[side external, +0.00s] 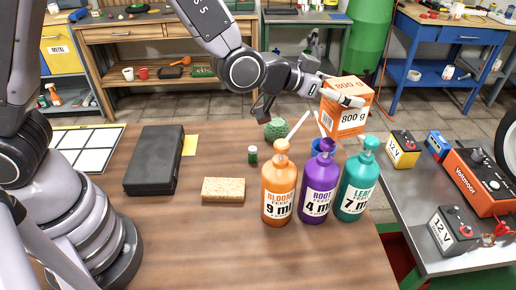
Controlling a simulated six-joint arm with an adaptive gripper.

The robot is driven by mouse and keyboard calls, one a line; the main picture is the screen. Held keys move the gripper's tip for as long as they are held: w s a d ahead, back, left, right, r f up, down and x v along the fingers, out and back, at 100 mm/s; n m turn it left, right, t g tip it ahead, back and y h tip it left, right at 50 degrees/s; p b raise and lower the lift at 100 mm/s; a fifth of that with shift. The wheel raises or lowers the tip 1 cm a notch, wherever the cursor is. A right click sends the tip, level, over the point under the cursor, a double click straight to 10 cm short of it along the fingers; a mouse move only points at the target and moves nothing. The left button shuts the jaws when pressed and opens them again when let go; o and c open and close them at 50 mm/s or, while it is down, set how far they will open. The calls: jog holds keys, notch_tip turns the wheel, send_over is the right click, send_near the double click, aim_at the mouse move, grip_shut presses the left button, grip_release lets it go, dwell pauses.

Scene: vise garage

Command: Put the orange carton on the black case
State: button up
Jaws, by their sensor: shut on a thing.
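The orange carton (345,108), marked "800 g", is in the air at the upper right in the side external view, above the far right edge of the wooden table. My gripper (341,96) is shut on the carton, with its fingers along the carton's upper part. The carton looks slightly tilted. The black case (153,160) lies closed and flat on the left part of the table, well to the left of my gripper. Its top is bare.
Orange (279,188), purple (319,185) and teal (357,183) bottles stand in a row below the carton. A white grid panel (82,147) lies behind left.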

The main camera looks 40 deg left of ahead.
jog(key=w+a+n+t+y, duration=0.15)
jog(key=a+n+y, duration=0.25)
jog(key=a, duration=0.4)
jog(key=w+a+n+y, duration=0.2)
jog(key=a+n+y, duration=0.25)
jog(key=a, duration=0.45)
jog(key=s+a+n+g+y, duration=0.2)
jog(key=s+a+n+y, duration=0.15)
jog(key=a, duration=0.45)
jog(key=s+a+n+g+y, duration=0.2)
jog(key=a+n+g+y, duration=0.15)
jog(key=a, duration=0.45)
jog(key=s+a+f+n+g+y, duration=0.1)
jog(key=s+a+n+g+y, duration=0.1)
jog(key=s+a+n+g, duration=0.4)
jog(key=s+a+f+n+g+y, duration=0.1)
jog(key=s+a+n+g+y, duration=0.2)
jog(key=s, duration=0.5)
jog(key=shift+m+h, duration=0.25)
jog(key=shift+h, duration=0.1)
jog(key=shift+s+a+f, duration=0.1)
jog(key=shift+a+f, duration=0.1)
jog(key=shift+f, duration=4.45)
jog(key=shift+a+f, duration=0.15)
jog(key=shift+f, duration=4.45)
